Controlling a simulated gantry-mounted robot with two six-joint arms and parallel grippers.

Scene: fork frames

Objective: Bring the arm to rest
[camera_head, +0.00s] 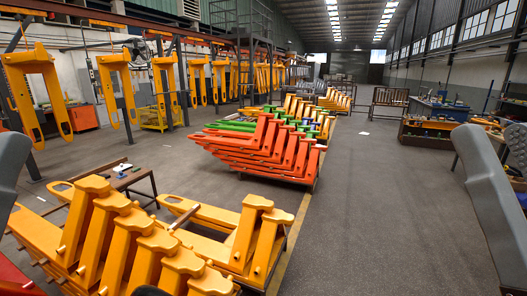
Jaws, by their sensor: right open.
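My right arm (488,195) shows as a long grey link at the right edge, slanting down to the bottom right corner. My right gripper belongs to this side, but its fingertips cannot be made out clearly against the dark parts at the edge. No object is seen in it. My left arm (8,165) shows only as a grey link cut off by the left edge. My left gripper is not in view. Yellow fork frames (130,240) stand in a row at the bottom left, in front of me.
Orange-red fork frames (275,150) are stacked mid-floor, with green and yellow ones behind. More yellow frames (35,85) hang from a rail at the left. A small table (125,178) stands near the front row. A workbench (435,125) is at the right. The grey floor (375,200) right of centre is clear.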

